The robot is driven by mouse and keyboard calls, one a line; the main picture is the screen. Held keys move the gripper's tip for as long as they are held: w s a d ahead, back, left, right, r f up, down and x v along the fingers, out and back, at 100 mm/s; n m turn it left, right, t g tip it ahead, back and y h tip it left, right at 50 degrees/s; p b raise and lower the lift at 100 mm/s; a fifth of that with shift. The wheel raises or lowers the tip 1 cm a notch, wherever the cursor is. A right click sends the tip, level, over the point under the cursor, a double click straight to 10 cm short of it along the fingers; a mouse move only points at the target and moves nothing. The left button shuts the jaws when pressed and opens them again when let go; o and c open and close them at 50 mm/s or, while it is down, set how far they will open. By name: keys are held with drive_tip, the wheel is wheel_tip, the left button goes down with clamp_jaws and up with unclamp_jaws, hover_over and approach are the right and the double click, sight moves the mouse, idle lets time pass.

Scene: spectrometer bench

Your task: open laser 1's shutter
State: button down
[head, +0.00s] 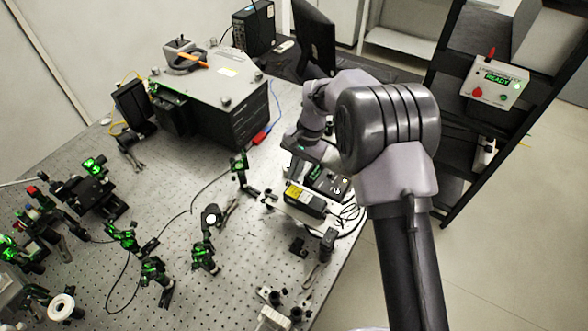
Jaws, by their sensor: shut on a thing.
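A black laser box with a yellow label (307,199) lies near the right edge of the bench. I cannot read which laser it is, and its shutter is too small to make out. A dark box with a green display and knobs (328,183) stands just behind it. My gripper (293,166) points down at the far-left side of these boxes, small and partly hidden by my wrist. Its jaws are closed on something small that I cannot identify. Green laser light shows on several optic mounts, such as the post (239,166) to the left.
Several optic mounts (204,254) stand across the perforated bench (185,215). A large dark instrument (212,95) is at the back, near a monitor (314,40). A white panel reading READY (496,83) hangs on the rack at right. Black cables lie beside the laser.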

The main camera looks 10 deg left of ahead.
drive_tip(key=c, duration=1.6)
unclamp_jaws()
drive_tip(key=shift+w+f, duration=0.1)
drive_tip(key=shift+w, duration=0.05)
drive_tip(key=p+v, duration=0.3)
drive_tip(key=v, duration=1.4)
drive_tip(key=shift+r, duration=0.2)
drive_tip(key=shift+d, duration=0.15)
